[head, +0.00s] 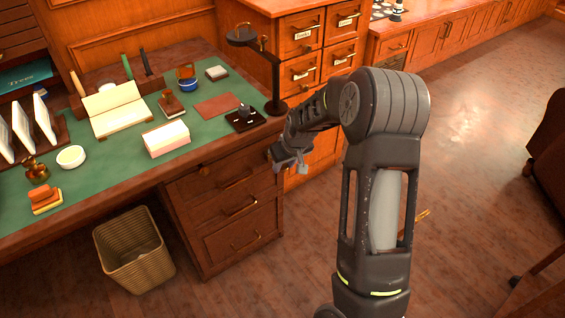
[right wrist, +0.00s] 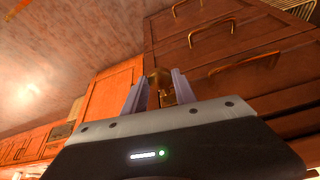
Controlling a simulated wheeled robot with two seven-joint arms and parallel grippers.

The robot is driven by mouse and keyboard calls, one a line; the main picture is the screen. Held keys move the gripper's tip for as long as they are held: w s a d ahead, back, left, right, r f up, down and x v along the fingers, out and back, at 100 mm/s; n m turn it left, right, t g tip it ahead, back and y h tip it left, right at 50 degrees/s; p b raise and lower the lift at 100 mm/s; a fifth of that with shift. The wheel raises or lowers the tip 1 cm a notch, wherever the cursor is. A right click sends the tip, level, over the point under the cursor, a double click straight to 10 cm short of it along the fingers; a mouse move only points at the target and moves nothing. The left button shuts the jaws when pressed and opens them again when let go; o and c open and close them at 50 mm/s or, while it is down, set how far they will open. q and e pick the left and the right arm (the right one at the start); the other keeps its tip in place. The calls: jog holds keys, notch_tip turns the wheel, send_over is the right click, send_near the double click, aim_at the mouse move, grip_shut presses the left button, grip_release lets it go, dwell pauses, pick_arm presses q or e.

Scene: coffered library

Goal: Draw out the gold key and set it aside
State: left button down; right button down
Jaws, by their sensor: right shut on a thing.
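My right gripper (head: 290,160) is by the right end of the desk's drawer front in the head view. In the right wrist view its two fingers (right wrist: 158,92) are closed on a small gold piece, which looks like the gold key (right wrist: 160,80). The key's far end is not clear, so I cannot tell whether it touches a lock or the wood. In the head view the key cannot be made out at the fingers. My left gripper is not in view.
The green-topped desk (head: 110,187) holds a lamp (head: 262,60), stamps, a paper block (head: 166,140) and an open book. A wicker basket (head: 134,250) stands on the floor beside the drawers (head: 235,215). A wooden cabinet (head: 300,45) stands behind. Open floor lies at right.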

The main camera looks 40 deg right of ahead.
jog(key=shift+s+f, duration=0.15)
jog(key=shift+s, duration=1.65)
jog(key=s+r+p, duration=0.1)
jog(key=s+r, duration=0.1)
jog(key=s, duration=0.1)
jog(key=shift+a+r+p, duration=0.1)
jog(key=shift+r+p, duration=0.25)
jog(key=shift+p, duration=0.05)
